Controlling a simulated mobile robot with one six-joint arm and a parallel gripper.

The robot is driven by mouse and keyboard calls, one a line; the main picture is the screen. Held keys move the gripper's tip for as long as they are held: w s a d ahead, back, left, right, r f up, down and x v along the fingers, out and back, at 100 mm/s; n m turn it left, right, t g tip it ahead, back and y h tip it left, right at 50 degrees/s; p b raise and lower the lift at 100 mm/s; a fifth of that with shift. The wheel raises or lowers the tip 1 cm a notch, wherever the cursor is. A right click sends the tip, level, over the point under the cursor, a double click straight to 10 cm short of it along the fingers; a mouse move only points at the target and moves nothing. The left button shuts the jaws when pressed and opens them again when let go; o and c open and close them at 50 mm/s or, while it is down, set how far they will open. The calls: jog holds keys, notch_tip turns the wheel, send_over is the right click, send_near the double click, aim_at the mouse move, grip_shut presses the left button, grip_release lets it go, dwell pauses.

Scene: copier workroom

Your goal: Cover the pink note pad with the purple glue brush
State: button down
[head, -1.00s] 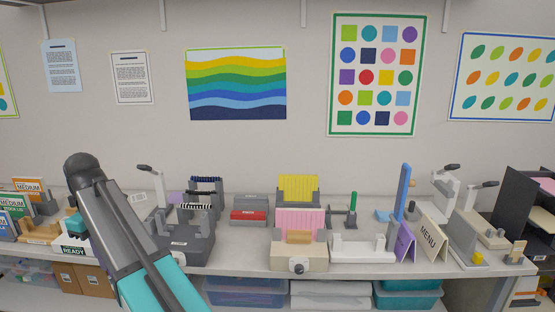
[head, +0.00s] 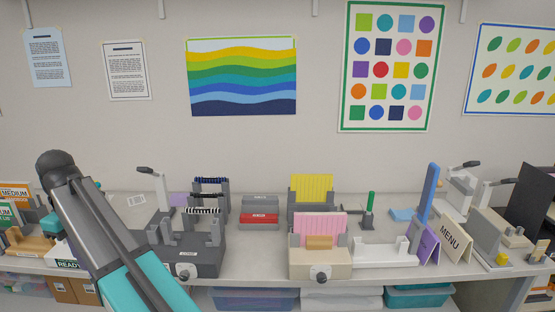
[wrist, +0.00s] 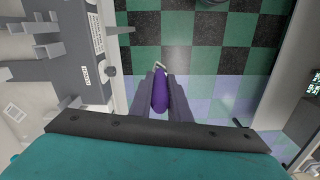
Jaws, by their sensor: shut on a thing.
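The pink note pad (head: 320,228) stands upright in a beige press with a knob, on the counter in the head view. The purple glue brush (wrist: 160,91) is between the fingers of my gripper (wrist: 161,86) in the wrist view, with a pale tip beyond it. My gripper is shut on it, over the checkered floor just off the counter's front edge. My gripper and the brush do not show in the head view, where only my arm shows at the left. The pink pad does not show in the wrist view.
A dark grey press (head: 196,258) stands left of the beige press (head: 320,262). A yellow pad (head: 312,187) stands in another press behind.

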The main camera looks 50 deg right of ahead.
jog(key=shift+d+r, duration=0.1)
jog(key=shift+d, duration=0.1)
jog(key=s+d+r+m+p, duration=0.2)
jog(key=d, duration=0.8)
jog(key=s+d+r+m+p, duration=0.1)
jog(key=d+r+m+p, duration=0.15)
jog(key=d, duration=0.75)
jog(key=s+d+r+m+p, duration=0.1)
jog(key=s+d+r+p, duration=0.15)
jog(key=d, duration=0.75)
jog(key=s+d+r+m+p, duration=0.2)
jog(key=s+d+r+p, duration=0.1)
jog(key=s+d, duration=0.6)
jog(key=s+d+r+m+p, duration=0.3)
jog(key=s+d, duration=0.6)
jog(key=d, duration=0.7)
jog(key=shift+s+r, duration=0.4)
jog(key=shift+r, duration=0.25)
jog(key=shift+m, duration=0.25)
